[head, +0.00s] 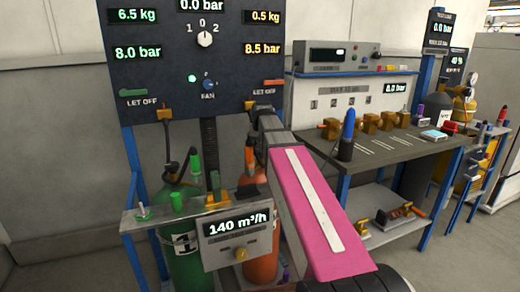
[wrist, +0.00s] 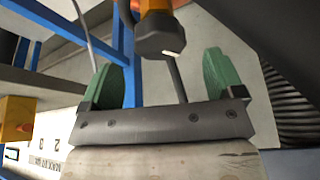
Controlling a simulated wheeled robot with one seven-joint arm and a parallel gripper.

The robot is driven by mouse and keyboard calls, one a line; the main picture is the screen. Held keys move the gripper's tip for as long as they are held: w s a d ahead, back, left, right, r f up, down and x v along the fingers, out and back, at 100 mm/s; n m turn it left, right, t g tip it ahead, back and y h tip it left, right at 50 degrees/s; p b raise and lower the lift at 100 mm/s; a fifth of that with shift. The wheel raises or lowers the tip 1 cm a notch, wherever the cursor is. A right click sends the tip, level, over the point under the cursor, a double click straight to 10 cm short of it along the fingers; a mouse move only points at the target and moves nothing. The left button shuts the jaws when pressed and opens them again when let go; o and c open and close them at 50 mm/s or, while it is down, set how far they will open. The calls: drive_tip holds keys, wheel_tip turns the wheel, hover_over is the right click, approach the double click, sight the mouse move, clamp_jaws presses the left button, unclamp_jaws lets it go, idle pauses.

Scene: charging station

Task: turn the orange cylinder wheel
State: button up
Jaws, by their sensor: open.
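The orange cylinder (head: 262,262) stands at the lower middle of the head view, partly hidden by my pink arm and a display box. An upright orange part (head: 249,155) shows at its top; I cannot tell whether it is the wheel. My gripper (wrist: 163,80) shows in the wrist view with its two green fingers spread and nothing between their pads. An orange fitting with a dark hexagonal end (wrist: 160,35) is ahead, between the finger directions near the top edge. I cannot tell whether they touch. My gripper is hidden behind my arm in the head view.
A green cylinder (head: 183,255) stands left of the orange one. The display box (head: 236,240) reads 140 m³/h in front of them. A gauge panel (head: 160,75) rises above. A workbench (head: 405,150) with brass fittings is at right. Blue posts (wrist: 125,60) are close in the wrist view.

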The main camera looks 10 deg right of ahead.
drive_tip(key=v, duration=0.7)
drive_tip(key=w+n+g, duration=0.4)
drive_tip(key=w+n, duration=0.1)
drive_tip(key=n, duration=0.7)
wheel_tip(320, 180, down, 10)
drive_tip(key=shift+s+f, duration=0.15)
drive_tip(key=shift+s, duration=0.05)
idle(0.4)
drive_tip(key=c, duration=0.9)
